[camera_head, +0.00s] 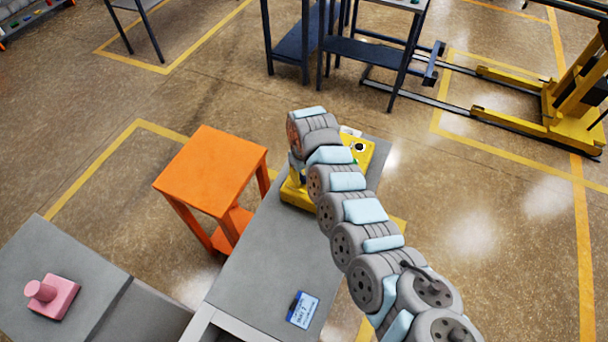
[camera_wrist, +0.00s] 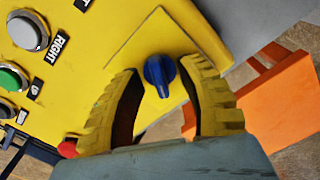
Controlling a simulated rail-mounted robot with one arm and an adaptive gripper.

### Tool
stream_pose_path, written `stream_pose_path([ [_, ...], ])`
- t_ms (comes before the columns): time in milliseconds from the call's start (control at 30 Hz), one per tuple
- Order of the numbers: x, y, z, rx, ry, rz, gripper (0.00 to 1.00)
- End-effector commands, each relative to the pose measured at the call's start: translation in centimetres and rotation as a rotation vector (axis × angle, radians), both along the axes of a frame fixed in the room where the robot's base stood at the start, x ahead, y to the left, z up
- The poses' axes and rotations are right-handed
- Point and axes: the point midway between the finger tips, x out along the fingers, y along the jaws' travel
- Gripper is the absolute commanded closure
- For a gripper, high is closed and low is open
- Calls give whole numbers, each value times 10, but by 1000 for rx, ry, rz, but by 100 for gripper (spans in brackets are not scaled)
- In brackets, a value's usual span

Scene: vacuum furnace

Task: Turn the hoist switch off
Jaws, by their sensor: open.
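The hoist switch is a blue rotary knob (camera_wrist: 159,75) on a yellow control panel (camera_wrist: 95,60) in the wrist view. My gripper (camera_wrist: 165,75) is open, with one yellow ribbed finger on each side of the knob. I cannot tell whether the fingers touch it. In the head view the yellow control box (camera_head: 362,152) stands on the far end of a grey table, largely hidden behind my arm. The knob is hidden there, and my gripper is too covered by the arm to make out clearly.
A grey button (camera_wrist: 27,32) and a green button (camera_wrist: 12,78) sit left on the panel. An orange stool (camera_head: 212,168) stands left of the grey table (camera_head: 262,250). A blue-white card (camera_head: 303,310) lies on the table. A pink object (camera_head: 54,298) is on another grey surface.

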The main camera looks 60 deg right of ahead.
Motion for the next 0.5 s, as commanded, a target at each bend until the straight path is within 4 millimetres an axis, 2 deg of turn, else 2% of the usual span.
stream_pose_path([
  [33,0,0,0,0,0,0,67],
  [133,0,0,0,0,0,0,96],
  [167,0,0,0,0,0,0,100],
  [500,0,0,0,0,0,3,100],
])
